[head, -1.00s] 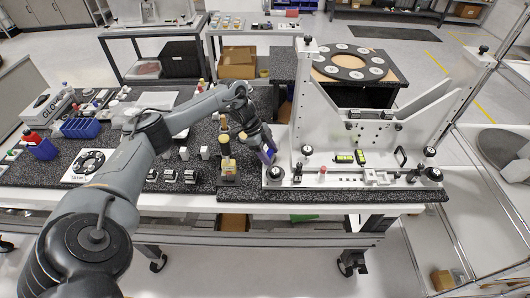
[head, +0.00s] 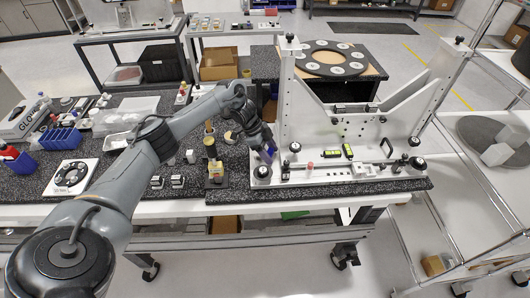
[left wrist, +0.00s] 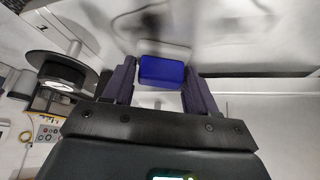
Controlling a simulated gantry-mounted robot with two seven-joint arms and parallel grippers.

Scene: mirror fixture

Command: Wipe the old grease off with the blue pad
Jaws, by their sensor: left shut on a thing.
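My left gripper (head: 267,153) is shut on the blue pad (left wrist: 162,71). In the left wrist view the pad sits between the two fingertips, in front of a shiny pale surface with blurred grey marks. In the head view the gripper points down at the left end of the white mirror fixture (head: 345,124), close to the black knob (head: 262,172) at its front left corner. Whether the pad touches the fixture, I cannot tell. No clear patch of grease can be made out. My right gripper is not in view.
A black post with a yellow-banded part (head: 215,170) stands left of the gripper. A blue bin (head: 61,141) and a white tray (head: 118,141) are further left. The fixture has an upright plate and knobs. A ring with pale discs (head: 333,58) lies behind.

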